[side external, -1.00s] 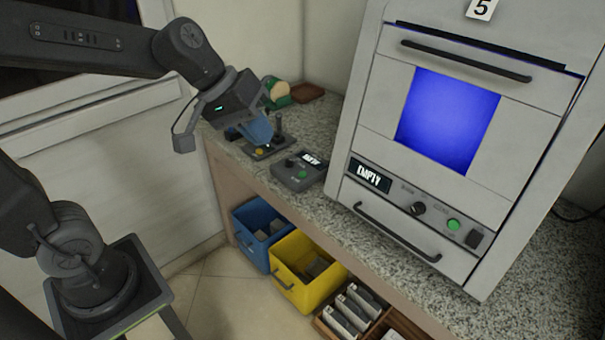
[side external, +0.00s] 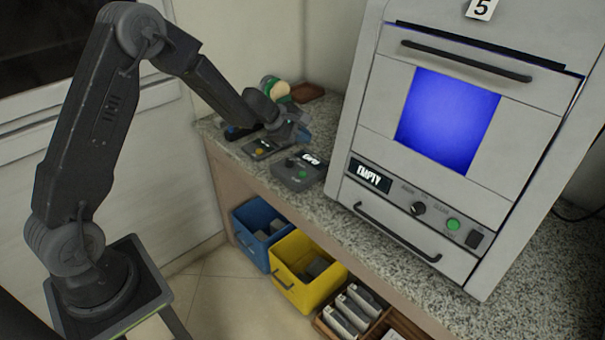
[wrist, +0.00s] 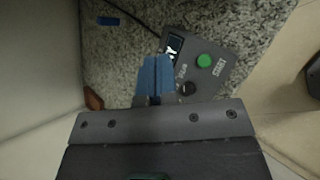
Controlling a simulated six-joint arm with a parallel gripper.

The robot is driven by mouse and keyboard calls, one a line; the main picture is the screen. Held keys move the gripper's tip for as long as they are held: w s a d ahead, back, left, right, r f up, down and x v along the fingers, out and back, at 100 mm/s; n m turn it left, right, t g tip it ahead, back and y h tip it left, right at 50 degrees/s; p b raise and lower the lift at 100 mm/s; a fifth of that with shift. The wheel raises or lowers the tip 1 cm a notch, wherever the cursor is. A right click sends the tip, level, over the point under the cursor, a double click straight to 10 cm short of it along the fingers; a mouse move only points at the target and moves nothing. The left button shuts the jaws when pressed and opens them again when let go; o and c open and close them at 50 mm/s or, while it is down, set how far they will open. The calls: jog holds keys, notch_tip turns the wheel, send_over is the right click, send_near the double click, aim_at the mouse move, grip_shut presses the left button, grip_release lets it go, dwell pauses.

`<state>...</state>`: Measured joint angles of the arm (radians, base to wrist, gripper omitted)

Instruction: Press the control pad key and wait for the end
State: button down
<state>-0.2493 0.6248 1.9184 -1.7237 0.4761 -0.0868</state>
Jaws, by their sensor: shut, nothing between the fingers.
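The control pad (side external: 296,174) is a dark grey box on the counter with a round green key, a black knob and a small lit display (side external: 310,158), whose text is too small to read surely. In the wrist view the green key (wrist: 204,61) and knob (wrist: 187,88) show clearly. My gripper (wrist: 156,72) has blue fingertips, shut and empty, over the counter beside the pad's display end, to the left of the key.
The large cabinet (side external: 450,183) stands to the right; its display reads EMPTY and its window glows blue. A second small pad (side external: 262,149) with a yellow button sits left of the control pad. Blue (side external: 249,245) and yellow (side external: 297,290) bins are below the counter.

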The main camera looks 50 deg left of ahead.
aim_at(302, 175)
jog(key=shift+a+f, duration=0.2)
jog(key=shift+f, duration=0.05)
jog(key=shift+f, duration=4.4)
jog(key=shift+f, duration=0.4)
